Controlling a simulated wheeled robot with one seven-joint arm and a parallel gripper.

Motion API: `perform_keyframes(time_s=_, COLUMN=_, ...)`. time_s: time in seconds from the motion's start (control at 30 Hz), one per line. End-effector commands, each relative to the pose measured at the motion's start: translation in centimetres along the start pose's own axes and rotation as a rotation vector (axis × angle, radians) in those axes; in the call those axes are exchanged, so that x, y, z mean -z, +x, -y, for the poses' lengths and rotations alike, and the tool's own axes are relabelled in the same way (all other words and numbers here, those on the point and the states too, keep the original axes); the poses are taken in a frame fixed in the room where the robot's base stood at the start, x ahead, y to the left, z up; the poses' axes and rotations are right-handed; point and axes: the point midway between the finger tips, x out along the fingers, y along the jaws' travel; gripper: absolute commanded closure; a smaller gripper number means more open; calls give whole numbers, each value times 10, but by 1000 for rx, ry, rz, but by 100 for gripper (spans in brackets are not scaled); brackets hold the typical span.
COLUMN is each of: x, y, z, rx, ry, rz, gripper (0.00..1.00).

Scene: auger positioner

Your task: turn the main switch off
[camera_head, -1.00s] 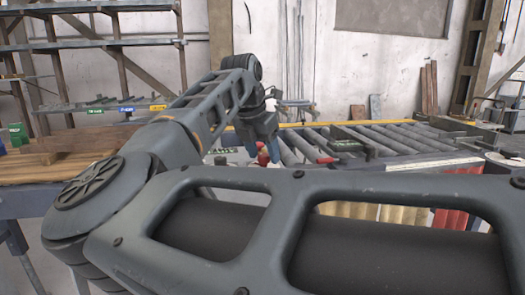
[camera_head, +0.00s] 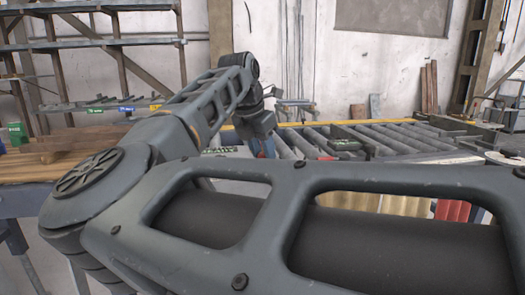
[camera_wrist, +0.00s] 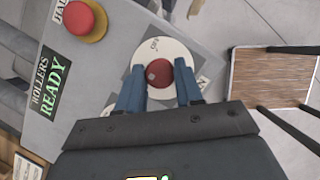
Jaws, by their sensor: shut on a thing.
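The main switch is a red round knob (camera_wrist: 160,74) on a white disc (camera_wrist: 172,47) set in a grey panel (camera_wrist: 105,65), seen in the wrist view. Small lettering is on the disc above the knob; the knob's turned position is hard to tell. My gripper (camera_wrist: 160,80) is shut on the knob, with one blue finger on each side of it. In the head view my gripper (camera_head: 265,148) reaches down beside the roller conveyor, and my arm hides the switch.
A red push button (camera_wrist: 85,18) on a yellow base and a "ROLLERS READY" label (camera_wrist: 48,86) sit left of the switch. A wooden-topped stool (camera_wrist: 272,78) stands to the right. The roller conveyor (camera_head: 390,138) lies beyond my arm in the head view.

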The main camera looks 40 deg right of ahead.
Motion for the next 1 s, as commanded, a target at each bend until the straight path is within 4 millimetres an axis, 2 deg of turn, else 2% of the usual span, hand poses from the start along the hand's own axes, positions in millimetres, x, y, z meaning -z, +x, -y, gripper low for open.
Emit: perform_keyframes(time_s=1.0, x=-3, y=0, z=-6, rx=348, ry=837, rz=-1, gripper=95)
